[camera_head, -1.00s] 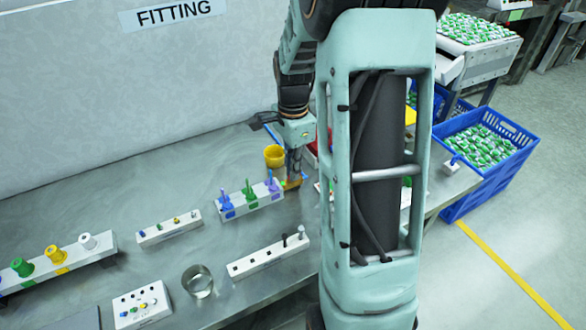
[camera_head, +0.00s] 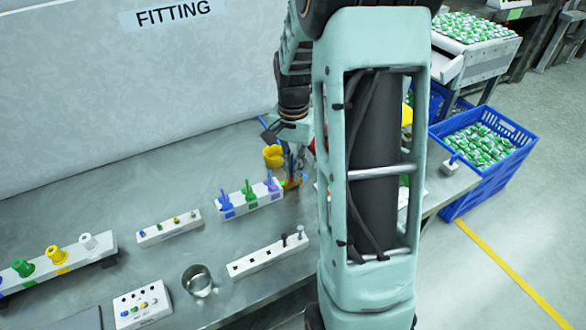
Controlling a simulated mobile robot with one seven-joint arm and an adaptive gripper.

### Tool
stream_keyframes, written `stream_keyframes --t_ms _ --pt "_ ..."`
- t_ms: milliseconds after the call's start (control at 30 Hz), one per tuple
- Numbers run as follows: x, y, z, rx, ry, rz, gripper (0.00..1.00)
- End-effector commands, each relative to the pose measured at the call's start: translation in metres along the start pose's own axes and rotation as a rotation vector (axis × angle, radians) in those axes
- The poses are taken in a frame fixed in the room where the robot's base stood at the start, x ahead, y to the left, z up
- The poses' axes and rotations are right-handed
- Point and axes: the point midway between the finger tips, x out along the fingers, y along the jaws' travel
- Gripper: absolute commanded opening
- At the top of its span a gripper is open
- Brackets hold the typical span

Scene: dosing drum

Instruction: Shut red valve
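No part that I can clearly identify as the red valve shows. A small red sliver (camera_head: 313,147) peeks out beside my arm's large teal link, which hides most of that area; I cannot tell what it belongs to. My gripper (camera_head: 292,178) is small and partly hidden at the far end of the bench, right of a yellow cup (camera_head: 273,156). It points down close to an orange piece (camera_head: 294,183) on the bench. I cannot tell whether it touches anything or whether its fingers are open.
A white block with blue, green and purple pegs (camera_head: 249,201) stands just left of my gripper. A blue crate (camera_head: 487,148) of green-and-white packets stands right.

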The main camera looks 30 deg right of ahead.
Motion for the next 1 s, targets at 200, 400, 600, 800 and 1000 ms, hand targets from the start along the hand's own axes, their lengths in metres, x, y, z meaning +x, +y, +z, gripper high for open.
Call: stream_keyframes --t_ms 200,400,600,800,1000 --pt "-0.0007 0.0 -0.0004 -0.064 0.001 -0.001 0.0" --pt "-0.0008 0.0 -0.0005 -0.083 0.001 -0.001 0.0" --pt "-0.0008 0.0 -0.0006 -0.083 0.002 -0.001 0.0" --pt "-0.0008 0.0 -0.0005 -0.082 0.002 -0.001 0.14" --pt "-0.0004 0.0001 -0.0003 -0.082 0.001 -0.001 0.22"
